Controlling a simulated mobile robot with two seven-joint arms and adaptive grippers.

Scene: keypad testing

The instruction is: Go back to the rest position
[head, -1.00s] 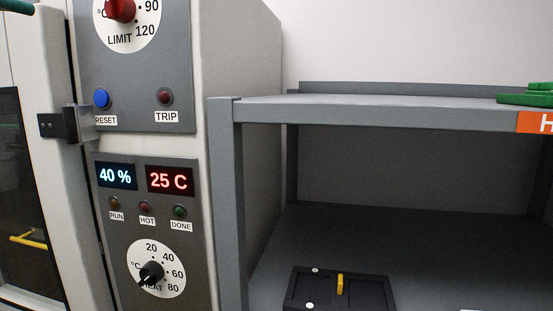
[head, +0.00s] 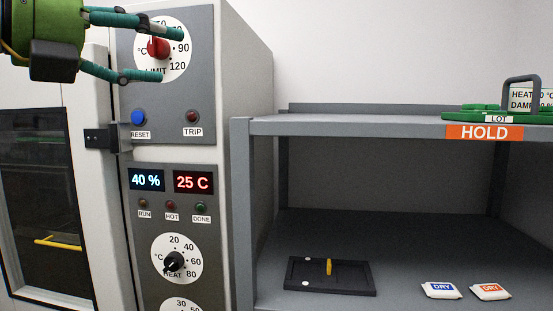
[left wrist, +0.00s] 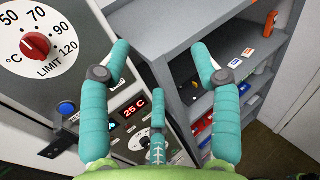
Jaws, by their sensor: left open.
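My left gripper (head: 172,55) is at the top left of the head view, with teal fingers spread in front of the LIMIT dial (head: 162,48) and its red knob. The fingers are open and empty; they also show in the left wrist view (left wrist: 160,85), pointing toward the cabinet and shelf. From the head view I cannot tell whether a fingertip touches the dial plate. In the wrist view the red knob (left wrist: 35,46) is left of the fingers and apart from them. My right gripper is not in view.
The oven cabinet has a door handle block (head: 100,138), blue RESET button (head: 138,117) and HEAT dial (head: 176,259). The grey shelf unit (head: 350,125) stands right of it, holding a black tray (head: 345,284), two DRY packets (head: 441,291) and a green HOLD-side tray (head: 465,117).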

